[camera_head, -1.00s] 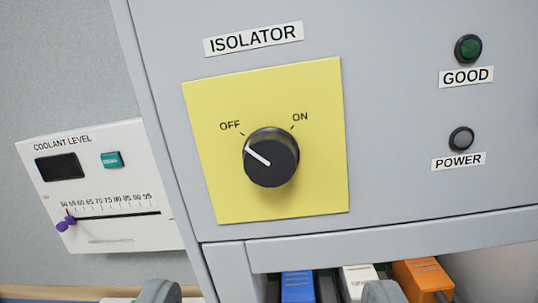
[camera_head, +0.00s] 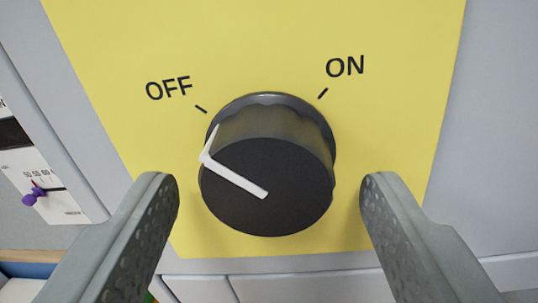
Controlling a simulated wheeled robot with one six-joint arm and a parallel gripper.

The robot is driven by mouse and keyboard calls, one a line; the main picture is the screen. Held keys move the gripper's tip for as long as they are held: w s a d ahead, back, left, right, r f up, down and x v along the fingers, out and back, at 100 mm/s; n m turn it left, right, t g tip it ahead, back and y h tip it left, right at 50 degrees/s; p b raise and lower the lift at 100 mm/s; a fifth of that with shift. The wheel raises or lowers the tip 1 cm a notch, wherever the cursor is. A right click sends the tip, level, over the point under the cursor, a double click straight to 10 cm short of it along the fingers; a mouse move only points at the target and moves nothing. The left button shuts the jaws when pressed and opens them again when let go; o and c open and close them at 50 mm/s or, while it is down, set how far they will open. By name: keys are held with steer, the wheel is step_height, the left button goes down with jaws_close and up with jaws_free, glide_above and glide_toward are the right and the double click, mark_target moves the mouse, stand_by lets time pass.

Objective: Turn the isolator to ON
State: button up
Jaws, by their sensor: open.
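The isolator knob (camera_head: 275,185) is a round black knob with a white pointer line, on a yellow plate (camera_head: 410,110). Its pointer is turned to the upper left, toward the OFF mark (camera_head: 169,88). The ON mark (camera_head: 345,66) is at the upper right of the knob. My gripper (camera_head: 268,195) is open, with one grey finger on each side of the knob. A gap shows between each finger and the knob in the picture. The depth of the fingertips relative to the knob is hard to tell.
The yellow plate is on a grey cabinet front (camera_head: 500,150). Part of the white coolant level panel (camera_head: 50,205) with a purple slider (camera_head: 33,195) shows at the left. A ledge runs below the plate.

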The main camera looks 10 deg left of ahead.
steer(key=shift+w, duration=0.45)
steer(key=shift+c, duration=0.4)
steer(key=c, duration=0.9)
